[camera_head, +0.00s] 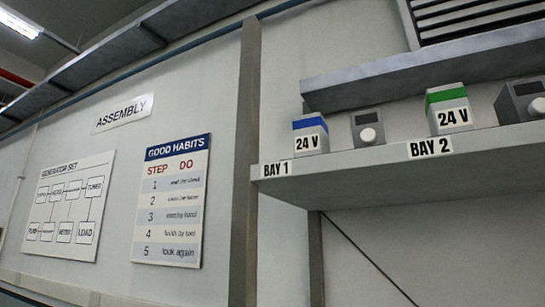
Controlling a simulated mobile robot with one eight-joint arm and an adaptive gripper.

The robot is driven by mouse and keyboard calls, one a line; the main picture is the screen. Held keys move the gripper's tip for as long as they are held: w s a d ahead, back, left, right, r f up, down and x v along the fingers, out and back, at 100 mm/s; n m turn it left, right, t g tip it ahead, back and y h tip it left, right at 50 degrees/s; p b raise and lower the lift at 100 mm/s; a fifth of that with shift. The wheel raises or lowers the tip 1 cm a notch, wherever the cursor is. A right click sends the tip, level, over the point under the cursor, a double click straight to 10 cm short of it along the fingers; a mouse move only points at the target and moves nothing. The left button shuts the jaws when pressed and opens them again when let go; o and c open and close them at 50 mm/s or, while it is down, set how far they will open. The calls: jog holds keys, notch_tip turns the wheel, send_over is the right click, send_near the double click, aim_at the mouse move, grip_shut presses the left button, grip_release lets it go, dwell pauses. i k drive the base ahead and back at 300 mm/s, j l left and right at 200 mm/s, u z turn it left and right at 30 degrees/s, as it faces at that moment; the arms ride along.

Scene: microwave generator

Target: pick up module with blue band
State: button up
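The module with the blue band (310,135) stands upright on a wall shelf, above the label "BAY 1". It is a pale box marked "24 V" with a blue stripe near its top. A similar module with a green band (448,110) stands further right, above the label "BAY 2". My gripper is not in view.
The grey shelf (375,174) also holds a dark box with a round knob (368,131) right of the blue-banded module and another knobbed box (523,100) at the right edge. An upper ledge (385,81) overhangs them. A vertical post (245,180) stands left of the shelf.

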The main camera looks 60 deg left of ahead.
aim_at(311, 132)
jog(key=u, duration=2.1)
